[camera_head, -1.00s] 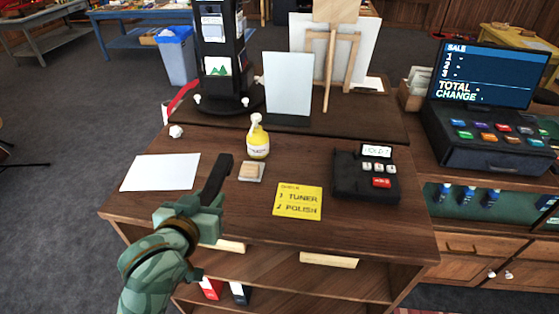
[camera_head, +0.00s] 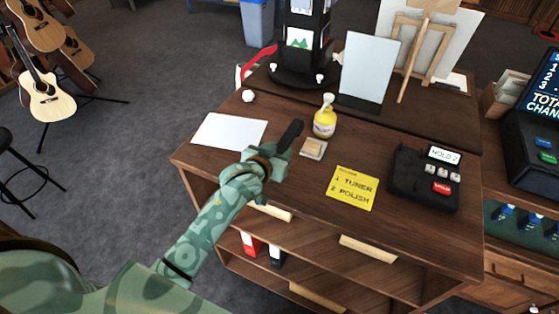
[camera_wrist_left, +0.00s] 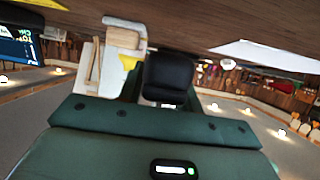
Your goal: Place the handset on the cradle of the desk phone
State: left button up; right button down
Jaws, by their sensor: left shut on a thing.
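The black handset (camera_head: 290,134) is held in my left gripper (camera_head: 276,160), above the left part of the wooden counter. My left gripper is shut on it. In the left wrist view the handset (camera_wrist_left: 168,78) shows as a dark rounded end beyond the green gripper body; the finger contact is hidden. The black desk phone (camera_head: 408,172) sits on the right part of the counter, with a lit display and several keys. The handset is well to the left of the phone and apart from it. My right gripper is not in view.
A mirror (camera_head: 369,70) and black display stand (camera_head: 300,45) rise behind. A register (camera_head: 535,145) stands right.

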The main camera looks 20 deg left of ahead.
pick_arm(q)
jog(key=f, duration=0.3)
jog(key=shift+w+a+f+b, duration=0.1)
jog(key=shift+w+f+b, duration=0.2)
jog(key=shift+f, duration=0.05)
jog(key=o, duration=1.2)
jog(key=shift+f, duration=0.1)
